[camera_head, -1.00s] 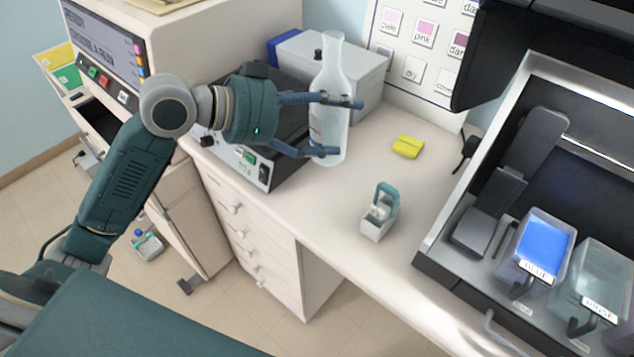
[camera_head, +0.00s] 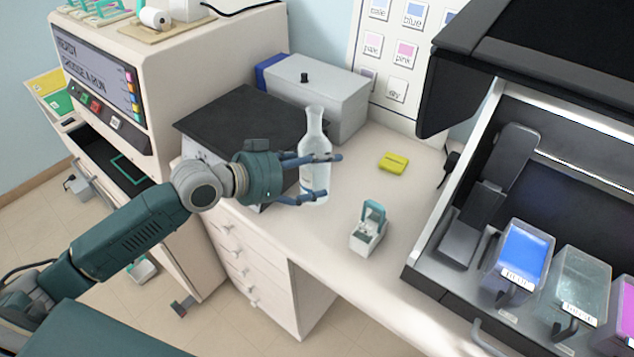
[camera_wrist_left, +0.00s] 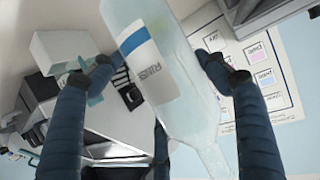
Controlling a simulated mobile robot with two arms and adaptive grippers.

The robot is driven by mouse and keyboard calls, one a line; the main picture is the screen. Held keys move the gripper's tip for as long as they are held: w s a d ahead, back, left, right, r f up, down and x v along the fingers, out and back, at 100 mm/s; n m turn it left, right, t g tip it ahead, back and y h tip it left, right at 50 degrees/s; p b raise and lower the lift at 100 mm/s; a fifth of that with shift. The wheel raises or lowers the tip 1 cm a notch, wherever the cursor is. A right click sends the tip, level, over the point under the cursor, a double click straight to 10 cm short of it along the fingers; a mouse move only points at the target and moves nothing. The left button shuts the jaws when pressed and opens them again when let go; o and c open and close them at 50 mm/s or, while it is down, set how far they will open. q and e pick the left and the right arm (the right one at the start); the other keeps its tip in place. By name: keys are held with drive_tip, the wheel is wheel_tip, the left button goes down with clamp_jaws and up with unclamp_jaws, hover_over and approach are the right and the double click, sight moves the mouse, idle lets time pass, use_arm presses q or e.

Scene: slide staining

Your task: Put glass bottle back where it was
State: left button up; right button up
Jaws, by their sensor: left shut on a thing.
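The clear glass bottle (camera_head: 314,150) is upright in the head view, over the counter beside the black-topped device. My left gripper (camera_head: 326,176) is shut around its body, one finger above the other in the picture. In the left wrist view the bottle (camera_wrist_left: 165,75) shows a white label with a blue band and lies between the fingers of my left gripper (camera_wrist_left: 155,65). I cannot tell whether its base touches the counter. My right gripper is not in view.
A yellow block (camera_head: 393,163) and a small white box with a teal lid (camera_head: 368,228) stand on the counter to the right. Behind is a grey box (camera_head: 325,98). The black-topped device (camera_head: 245,118) is close left. Staining trays (camera_head: 517,258) stand at right.

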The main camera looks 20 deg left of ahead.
sight(307, 188)
use_arm(q)
drive_tip(key=shift+f, duration=0.55)
wheel_tip(307, 188, down, 3)
drive_tip(key=shift+f, duration=0.4)
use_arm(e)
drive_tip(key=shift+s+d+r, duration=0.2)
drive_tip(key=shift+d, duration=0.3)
use_arm(q)
drive_tip(key=shift+f, duration=0.15)
drive_tip(key=o, duration=1.6)
drive_tip(key=shift+f, duration=0.1)
drive_tip(key=shift+c, duration=0.2)
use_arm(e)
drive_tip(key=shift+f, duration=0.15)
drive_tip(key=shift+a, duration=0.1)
